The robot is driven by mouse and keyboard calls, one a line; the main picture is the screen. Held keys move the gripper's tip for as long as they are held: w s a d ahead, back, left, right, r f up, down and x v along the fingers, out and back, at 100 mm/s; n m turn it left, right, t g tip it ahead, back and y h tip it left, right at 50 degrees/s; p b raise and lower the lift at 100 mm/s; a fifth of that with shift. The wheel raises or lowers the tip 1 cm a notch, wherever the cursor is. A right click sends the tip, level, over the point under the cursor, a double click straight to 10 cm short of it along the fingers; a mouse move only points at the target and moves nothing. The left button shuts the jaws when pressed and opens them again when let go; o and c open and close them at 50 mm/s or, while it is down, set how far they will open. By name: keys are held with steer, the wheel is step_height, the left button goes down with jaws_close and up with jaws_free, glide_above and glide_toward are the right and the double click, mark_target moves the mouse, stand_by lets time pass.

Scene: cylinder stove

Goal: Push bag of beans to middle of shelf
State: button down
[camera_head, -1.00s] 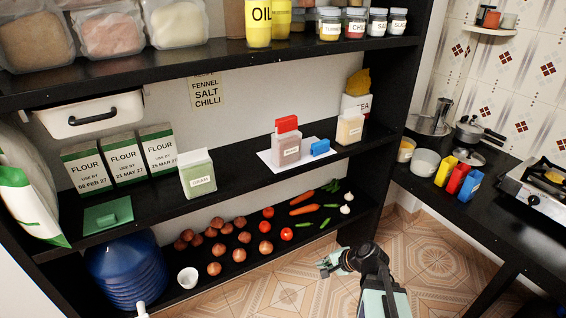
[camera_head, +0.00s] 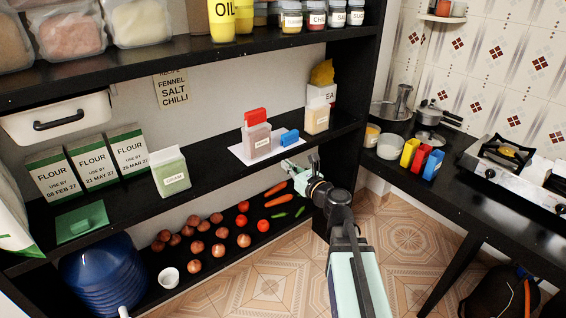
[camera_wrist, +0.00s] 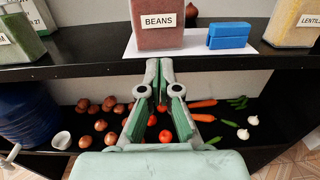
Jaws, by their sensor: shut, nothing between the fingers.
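The container of beans (camera_head: 257,141) stands upright on the middle shelf, on a white sheet (camera_head: 240,155). Its red lid part (camera_head: 255,117) rises at the back. In the wrist view the beans container (camera_wrist: 157,25) shows its BEANS label, straight ahead at the shelf's front edge. My gripper (camera_head: 290,166) is shut and empty, in front of the shelf edge and below right of the container. In the wrist view my gripper (camera_wrist: 160,66) points at the container's base; contact cannot be told.
A blue block (camera_head: 289,138) lies right of the beans on the sheet. Vegetables (camera_head: 215,235) lie on the lower shelf. Shelf room is free between the green-lidded container and the sheet.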

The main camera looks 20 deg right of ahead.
mark_target(262, 146)
steer(key=p+x, duration=0.3)
steer(key=x, duration=0.9)
steer(key=shift+w+r, duration=0.1)
steer(key=shift+w+a, duration=0.1)
steer(key=b+x, duration=0.1)
steer(key=x, duration=0.5)
steer(key=shift+w, duration=0.15)
